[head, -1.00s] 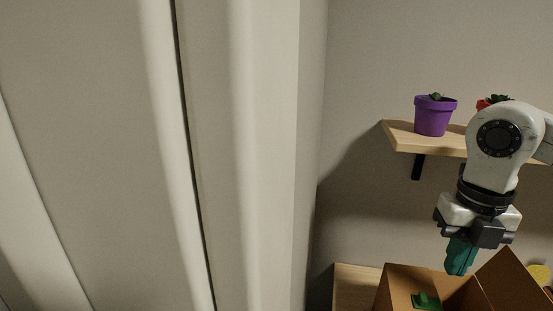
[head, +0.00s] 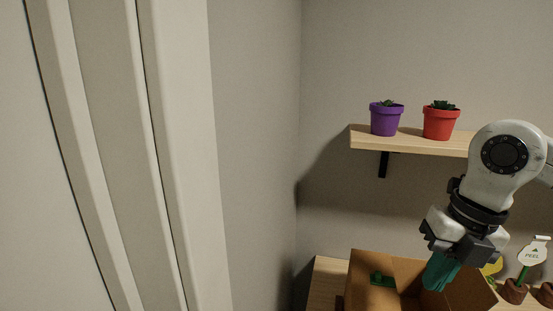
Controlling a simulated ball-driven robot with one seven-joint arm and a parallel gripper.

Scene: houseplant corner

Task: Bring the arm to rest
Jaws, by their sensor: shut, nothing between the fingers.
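My gripper (head: 436,277) is at the lower right of the head view, pointing down with its teal fingers together and nothing visible between them. It is in front of or above an open cardboard box (head: 362,272); the exact height over the box I cannot tell. My arm comes in from the right edge, bent at a white joint.
A wooden shelf (head: 365,141) on the wall holds a purple pot (head: 386,120) and a red pot (head: 438,124). A green object (head: 382,279) is in the box. A wooden surface (head: 325,284) lies below. Brown pots (head: 514,291) and a white "PEEL" tag (head: 533,254) stand at right. White panels fill the left.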

